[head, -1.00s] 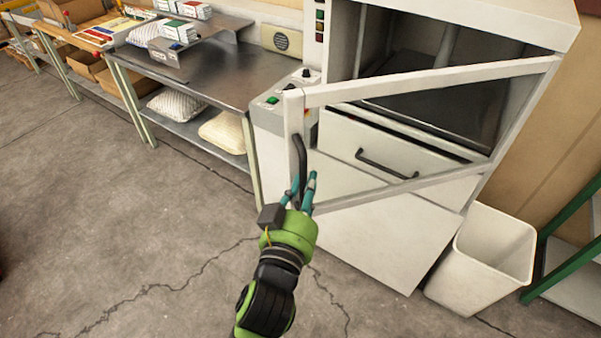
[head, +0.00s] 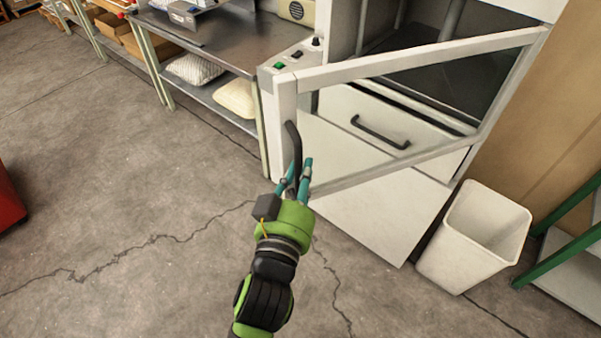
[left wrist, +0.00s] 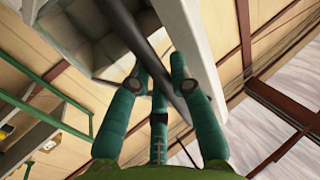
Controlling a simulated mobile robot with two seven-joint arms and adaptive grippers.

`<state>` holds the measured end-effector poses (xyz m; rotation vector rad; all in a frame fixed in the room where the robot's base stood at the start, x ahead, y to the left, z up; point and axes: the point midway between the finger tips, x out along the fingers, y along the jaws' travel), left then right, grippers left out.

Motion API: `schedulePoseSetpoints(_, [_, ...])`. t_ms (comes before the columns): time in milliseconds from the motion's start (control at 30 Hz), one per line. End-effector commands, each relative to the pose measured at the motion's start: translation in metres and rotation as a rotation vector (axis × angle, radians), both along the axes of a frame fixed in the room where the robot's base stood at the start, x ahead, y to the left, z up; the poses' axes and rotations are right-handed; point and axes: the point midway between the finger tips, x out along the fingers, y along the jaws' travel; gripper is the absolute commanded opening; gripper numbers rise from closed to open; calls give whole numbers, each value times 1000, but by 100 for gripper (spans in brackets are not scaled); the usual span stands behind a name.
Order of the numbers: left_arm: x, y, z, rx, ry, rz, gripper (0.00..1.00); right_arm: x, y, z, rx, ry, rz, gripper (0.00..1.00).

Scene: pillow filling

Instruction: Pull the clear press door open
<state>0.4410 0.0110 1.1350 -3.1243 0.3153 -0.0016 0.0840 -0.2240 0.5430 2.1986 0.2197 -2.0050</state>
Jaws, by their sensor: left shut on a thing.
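The clear press door (head: 420,60) has a white frame and a see-through pane. It stands swung out from the white press (head: 375,215), hinged at its right side. A dark curved handle (head: 293,142) is on the door's free left edge. My left gripper (head: 298,178), with teal fingers, is shut on the lower part of this handle. In the left wrist view the fingers (left wrist: 160,85) close around the dark handle bar (left wrist: 142,38), beside the white door frame (left wrist: 192,45). My right gripper is not in view.
A white bin (head: 475,238) stands right of the press, near a green-framed rack (head: 570,245). A metal table (head: 225,45) with pillows on its lower shelf is to the left. A red object (head: 8,203) is at the left edge. The floor (head: 110,200) left of my arm is clear.

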Motion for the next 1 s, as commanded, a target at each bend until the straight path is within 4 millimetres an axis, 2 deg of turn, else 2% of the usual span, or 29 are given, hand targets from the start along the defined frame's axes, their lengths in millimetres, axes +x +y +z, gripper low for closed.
schedulePoseSetpoints(167, [0,0,0,1,0,-1,0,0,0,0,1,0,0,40])
schedulePoseSetpoints(200, [0,0,-1,1,0,-1,33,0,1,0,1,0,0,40])
schedulePoseSetpoints(233, [0,0,-1,1,0,-1,45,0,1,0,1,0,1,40])
schedulePoseSetpoints(667, [-4,1,-1,0,1,0,46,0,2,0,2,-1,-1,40])
schedulePoseSetpoints(767, [-13,3,-2,0,3,0,46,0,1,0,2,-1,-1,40])
schedulePoseSetpoints(1000, [-54,11,-2,-1,6,0,46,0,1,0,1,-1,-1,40])
